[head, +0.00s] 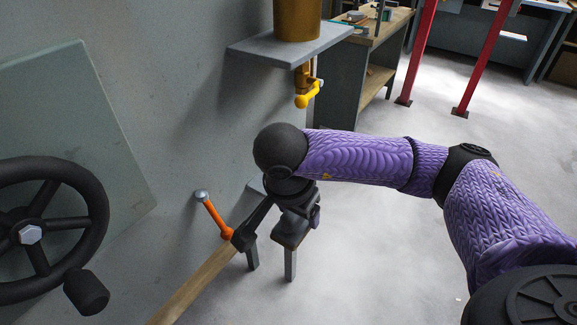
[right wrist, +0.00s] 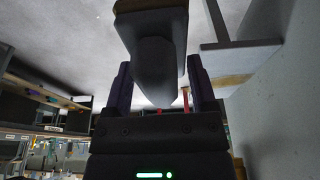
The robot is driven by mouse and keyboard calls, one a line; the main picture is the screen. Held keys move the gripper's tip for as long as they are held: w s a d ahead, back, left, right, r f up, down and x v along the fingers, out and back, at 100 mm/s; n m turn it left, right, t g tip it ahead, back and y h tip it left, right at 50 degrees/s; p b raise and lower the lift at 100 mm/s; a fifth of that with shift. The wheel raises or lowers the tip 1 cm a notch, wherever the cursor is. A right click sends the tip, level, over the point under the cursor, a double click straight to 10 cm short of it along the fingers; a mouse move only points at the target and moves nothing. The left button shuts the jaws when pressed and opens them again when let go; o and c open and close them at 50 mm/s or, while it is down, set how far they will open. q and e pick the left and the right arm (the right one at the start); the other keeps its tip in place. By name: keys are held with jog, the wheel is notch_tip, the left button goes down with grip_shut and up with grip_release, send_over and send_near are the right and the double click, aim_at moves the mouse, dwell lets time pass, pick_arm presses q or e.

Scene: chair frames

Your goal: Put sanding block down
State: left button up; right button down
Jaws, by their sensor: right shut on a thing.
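In the right wrist view the gripper (right wrist: 158,92) is shut on the sanding block (right wrist: 153,40), a dark block with a rounded grip and a tan edge. The block sits between the two fingers. My left gripper is not in view.
A black handwheel (head: 43,275) is at the left wall. An orange lever (head: 213,217) and a wooden bar (head: 193,287) are left of the gripper. A grey wall shelf (head: 268,48) with a yellow-handled valve (head: 308,97) is above. Open floor (head: 380,270) lies to the right.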

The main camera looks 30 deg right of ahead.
jog(key=w+d+b, duration=0.1)
jog(key=w+d, duration=0.1)
jog(key=w, duration=0.2)
jog(key=w+d+b, duration=0.1)
jog(key=w+d, duration=0.1)
jog(key=w, duration=0.2)
jog(key=w+d+f+b, duration=0.1)
jog(key=w+d, duration=0.2)
jog(key=w, duration=0.1)
jog(key=shift+w+f+b, duration=0.1)
jog(key=shift+w+b, duration=0.25)
jog(key=shift+b, duration=0.05)
grip_release()
